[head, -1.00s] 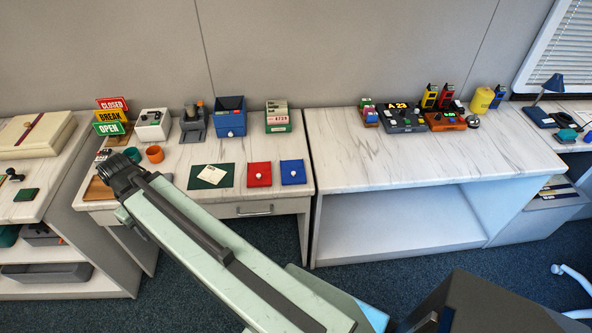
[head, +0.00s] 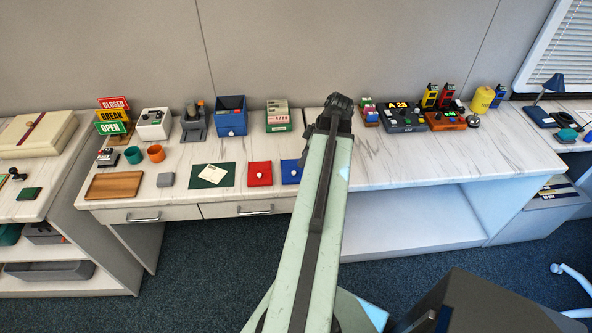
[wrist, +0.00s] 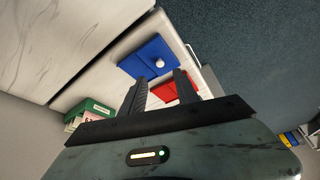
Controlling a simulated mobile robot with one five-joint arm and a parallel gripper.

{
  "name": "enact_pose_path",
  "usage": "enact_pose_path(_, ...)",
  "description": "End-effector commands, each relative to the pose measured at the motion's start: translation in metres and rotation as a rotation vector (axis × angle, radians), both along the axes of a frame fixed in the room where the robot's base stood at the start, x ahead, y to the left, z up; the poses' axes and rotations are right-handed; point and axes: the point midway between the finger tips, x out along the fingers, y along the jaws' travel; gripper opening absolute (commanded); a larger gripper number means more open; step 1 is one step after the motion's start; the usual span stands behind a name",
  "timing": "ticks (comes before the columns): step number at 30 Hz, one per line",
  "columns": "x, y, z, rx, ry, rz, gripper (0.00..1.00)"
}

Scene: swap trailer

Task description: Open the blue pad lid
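The blue pad (head: 289,173) lies flat and shut near the front edge of the left desk. My arm hides its right part in the head view. In the wrist view the blue pad (wrist: 144,57) shows whole, with a round white knob (wrist: 159,63) near one edge of its lid. My gripper (wrist: 160,76) is open and empty, its two dark fingers apart. In the head view its end (head: 338,108) is over the seam between the desks, right of and beyond the pad. I see no contact with the lid.
A red pad (head: 260,174) with a white knob lies left of the blue pad. A green card box (head: 278,117) and a blue bin (head: 230,116) stand behind. The right desk (head: 420,172) is bare in front of its devices.

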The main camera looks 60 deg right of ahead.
Motion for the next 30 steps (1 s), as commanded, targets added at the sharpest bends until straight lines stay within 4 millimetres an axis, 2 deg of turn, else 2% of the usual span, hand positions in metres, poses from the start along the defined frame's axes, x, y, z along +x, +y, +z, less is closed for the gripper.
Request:
enact_pose_path(5, 0.005, 0.001, -0.019, 0.000, 0.001, -0.001, 0.37)
enact_pose_path(12, 0.020, 0.005, -0.060, 0.001, 0.001, -0.001, 0.37)
enact_pose_path(15, 0.025, 0.006, -0.071, 0.001, 0.002, -0.001, 0.37)
enact_pose_path(24, 0.028, 0.007, -0.071, 0.001, 0.002, -0.003, 0.37)
enact_pose_path(25, 0.028, 0.007, -0.071, 0.001, 0.002, -0.003, 0.34)
enact_pose_path(27, 0.028, 0.007, -0.071, 0.001, 0.002, -0.004, 0.15)
enact_pose_path(29, 0.028, 0.007, -0.071, 0.001, 0.002, -0.004, 0.00)
enact_pose_path(30, 0.028, 0.007, -0.071, 0.001, 0.002, -0.004, 0.00)
